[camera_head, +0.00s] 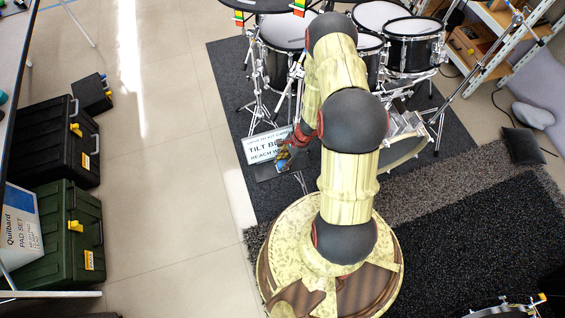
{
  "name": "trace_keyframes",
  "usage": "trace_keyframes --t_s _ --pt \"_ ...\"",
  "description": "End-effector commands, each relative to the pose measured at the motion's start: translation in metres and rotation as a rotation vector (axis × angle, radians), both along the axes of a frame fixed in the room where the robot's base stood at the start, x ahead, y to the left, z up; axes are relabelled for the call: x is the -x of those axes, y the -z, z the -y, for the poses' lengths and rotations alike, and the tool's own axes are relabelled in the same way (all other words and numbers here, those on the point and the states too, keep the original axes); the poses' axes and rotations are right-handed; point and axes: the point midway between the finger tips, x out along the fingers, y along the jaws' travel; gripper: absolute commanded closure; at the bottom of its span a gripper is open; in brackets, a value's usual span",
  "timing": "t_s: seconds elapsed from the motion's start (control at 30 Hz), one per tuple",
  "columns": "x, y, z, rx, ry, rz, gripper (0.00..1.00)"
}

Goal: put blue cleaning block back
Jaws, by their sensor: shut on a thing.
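My gripper (283,158) is at the end of my arm, low over the front of the drum kit, beside a white sign (258,146) with the words "TILT" and "REACH". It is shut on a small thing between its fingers. That thing is too small and too much covered by the fingers to make out its shape or colour for certain. I cannot pick out the blue cleaning block clearly anywhere else in view. A dark flat base (268,171) lies under the sign, just left of and below the gripper.
A drum kit (410,45) on stands fills the top, on a dark rug (228,75). Shelves (500,20) are at top right. Tiled floor (165,180) left of centre is clear.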

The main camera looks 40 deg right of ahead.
Motion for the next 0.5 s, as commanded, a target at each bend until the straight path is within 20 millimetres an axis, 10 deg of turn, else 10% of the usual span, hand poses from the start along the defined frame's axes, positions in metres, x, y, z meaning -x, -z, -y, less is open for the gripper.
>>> trace_keyframes --t_s 0.07,0.1,0.5 --pt "-0.0001 0.0039 0.0001 0.0 0.0 0.0 0.97" --pt "0.0 0.0026 0.0001 0.0 0.0 0.0 0.71" --pt "0.0002 0.0022 0.0 0.0 0.0 0.0 0.55"
